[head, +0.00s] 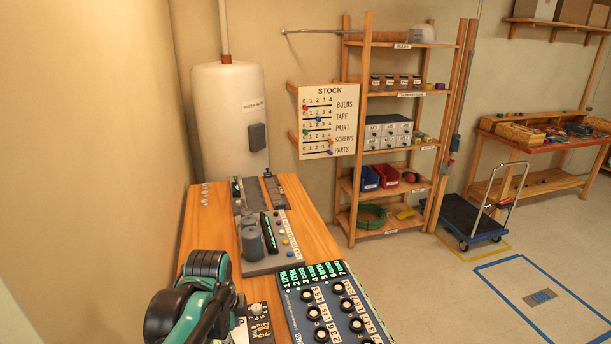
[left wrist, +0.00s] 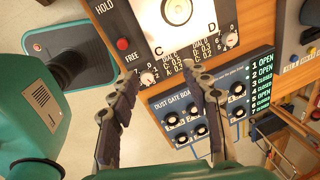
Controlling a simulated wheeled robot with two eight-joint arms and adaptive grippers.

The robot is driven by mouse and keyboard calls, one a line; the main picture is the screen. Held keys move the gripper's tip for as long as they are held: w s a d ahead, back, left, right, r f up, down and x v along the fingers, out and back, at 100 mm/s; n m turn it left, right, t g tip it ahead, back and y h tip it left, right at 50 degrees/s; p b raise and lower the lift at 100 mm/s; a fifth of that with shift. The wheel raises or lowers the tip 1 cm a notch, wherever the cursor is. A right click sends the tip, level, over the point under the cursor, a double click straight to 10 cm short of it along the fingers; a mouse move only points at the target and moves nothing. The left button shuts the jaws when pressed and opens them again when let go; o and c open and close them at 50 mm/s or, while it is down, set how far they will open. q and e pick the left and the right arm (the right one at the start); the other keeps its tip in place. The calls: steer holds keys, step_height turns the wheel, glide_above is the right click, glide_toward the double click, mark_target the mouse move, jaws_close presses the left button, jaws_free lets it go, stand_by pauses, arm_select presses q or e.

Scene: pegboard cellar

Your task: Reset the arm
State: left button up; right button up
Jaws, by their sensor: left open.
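My left arm (head: 205,300) comes in at the bottom left of the head view, over the near end of the wooden bench (head: 312,232). Its fingers are not clear there. In the left wrist view my left gripper (left wrist: 168,84) is open, with nothing between its two dark fingers. Beyond the fingers are a dark panel (left wrist: 136,22) with a white dial (left wrist: 178,10), a red button (left wrist: 123,44) and the letters C and D, and the blue dust gate board (left wrist: 182,104). The dust gate board also shows in the head view (head: 300,312). My right gripper is in neither view.
Farther along the bench stand a grey device with cylinders (head: 262,262) and other small units. A white tank (head: 230,115), a stock board (head: 328,120) and a wooden shelf (head: 402,95) stand behind. A blue cart (head: 470,218) is at right. Floor right of the bench is mostly clear.

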arm_select(q)
steer(key=s+a+f+n+t, duration=0.1)
steer(key=s+n+t, duration=0.4)
steer(key=s+n, duration=0.6)
steer(key=shift+s+a+f+n, duration=0.25)
steer(key=shift+f+n, duration=0.4)
steer(key=shift+n, duration=2.25)
steer(key=shift+w, duration=0.1)
